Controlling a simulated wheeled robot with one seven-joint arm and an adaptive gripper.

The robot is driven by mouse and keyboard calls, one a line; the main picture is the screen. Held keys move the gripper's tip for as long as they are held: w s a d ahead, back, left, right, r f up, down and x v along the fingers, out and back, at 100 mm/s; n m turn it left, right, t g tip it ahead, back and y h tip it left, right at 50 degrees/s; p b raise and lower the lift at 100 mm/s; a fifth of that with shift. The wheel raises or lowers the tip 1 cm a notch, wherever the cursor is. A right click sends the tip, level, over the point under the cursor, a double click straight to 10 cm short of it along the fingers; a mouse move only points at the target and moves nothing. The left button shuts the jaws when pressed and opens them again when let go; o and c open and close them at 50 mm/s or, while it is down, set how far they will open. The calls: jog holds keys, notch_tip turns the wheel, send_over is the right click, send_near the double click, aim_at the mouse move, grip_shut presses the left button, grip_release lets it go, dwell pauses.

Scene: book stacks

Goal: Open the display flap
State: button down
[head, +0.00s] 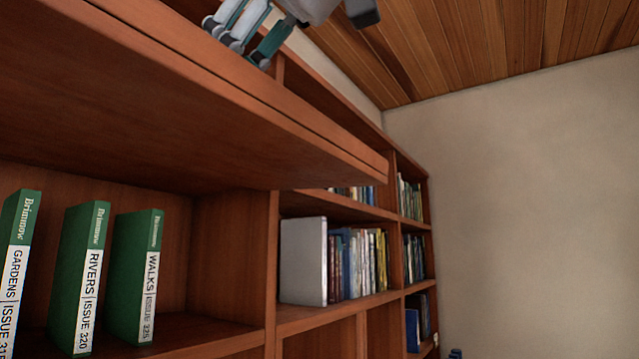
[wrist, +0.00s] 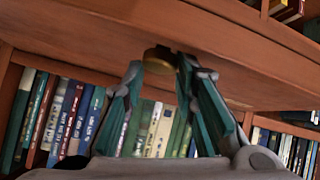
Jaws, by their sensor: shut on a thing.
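The display flap (head: 200,120) is a reddish-brown wooden panel. In the head view it stands raised and juts out above an open compartment, its underside showing. In the wrist view the flap (wrist: 110,28) spans the top, with a round brass knob (wrist: 158,60) on it. My gripper (head: 243,35) shows at the top of the head view, above the flap's front edge; the knob is hidden there. In the wrist view my gripper (wrist: 160,68) has its teal fingers closed about the knob.
Green magazine files (head: 135,275) stand in the compartment below the flap. A white file (head: 303,260) and several books fill shelves to the right. In the wrist view a row of books (wrist: 60,115) stands behind my fingers. Free room lies toward the bare wall (head: 530,200).

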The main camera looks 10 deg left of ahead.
jog(key=shift+w+f, duration=0.2)
jog(key=shift+w, duration=0.25)
jog(key=c, duration=1.4)
grip_release()
jog(key=shift+c, duration=0.2)
jog(key=shift+o, duration=0.6)
jog(key=shift+w+a, duration=0.1)
jog(key=shift+w, duration=0.1)
jog(key=shift+s, duration=0.3)
jog(key=shift+r, duration=0.1)
jog(key=shift+s+d+r, duration=0.15)
jog(key=shift+d+r, duration=0.15)
jog(key=shift+d, duration=0.1)
jog(key=s+d, duration=0.5)
jog(key=d, duration=0.5)
jog(key=shift+s+d, duration=0.3)
jog(key=shift+d, duration=0.1)
